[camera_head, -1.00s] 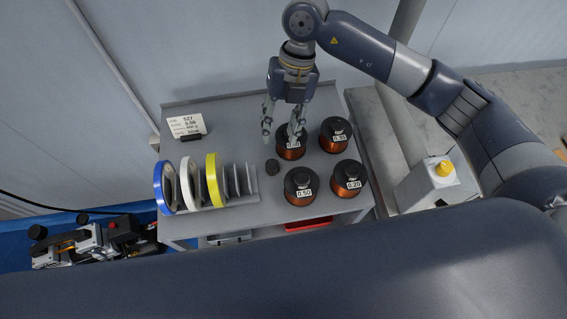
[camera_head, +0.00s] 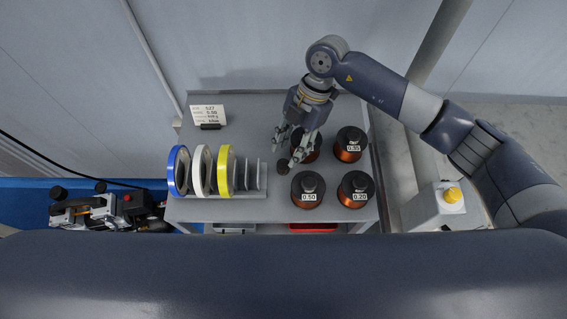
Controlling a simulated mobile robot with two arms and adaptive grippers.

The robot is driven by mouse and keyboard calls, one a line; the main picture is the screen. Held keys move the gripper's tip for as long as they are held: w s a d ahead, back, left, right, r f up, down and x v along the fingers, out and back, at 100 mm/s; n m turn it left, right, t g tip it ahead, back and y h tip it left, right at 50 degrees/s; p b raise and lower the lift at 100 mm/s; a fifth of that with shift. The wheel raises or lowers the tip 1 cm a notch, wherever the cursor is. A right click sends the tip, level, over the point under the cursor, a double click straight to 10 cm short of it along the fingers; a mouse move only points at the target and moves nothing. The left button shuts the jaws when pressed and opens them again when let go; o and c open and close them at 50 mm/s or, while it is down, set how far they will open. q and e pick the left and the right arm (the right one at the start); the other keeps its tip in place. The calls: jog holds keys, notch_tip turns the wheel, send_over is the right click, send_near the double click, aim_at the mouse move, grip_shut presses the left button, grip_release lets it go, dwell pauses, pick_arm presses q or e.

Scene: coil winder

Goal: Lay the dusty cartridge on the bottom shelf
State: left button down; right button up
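A small dark round piece (camera_head: 283,168), which may be the dusty cartridge, stands on the grey top of the cart (camera_head: 240,214) between the disc rack and the copper spools. Dust on it is too small to tell. My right gripper (camera_head: 286,157) points down just above and behind this piece. Its fingers are apart, and nothing shows between them. It partly hides a copper spool behind it. The lower shelf is mostly hidden under the cart's top; a red tray (camera_head: 313,228) and a grey tray (camera_head: 234,228) show there at the front edge. My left gripper is not in view.
Copper spools with black caps, such as the 0.50 one (camera_head: 308,188), stand close on the right. A rack with blue, white and yellow discs (camera_head: 226,172) stands left. A label card (camera_head: 208,115) is behind. A box with a yellow button (camera_head: 452,195) is at right.

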aim_at(284, 164)
jog(key=p+x, duration=0.1)
jog(key=x, duration=0.4)
jog(key=c, duration=0.5)
jog(key=shift+r, duration=0.1)
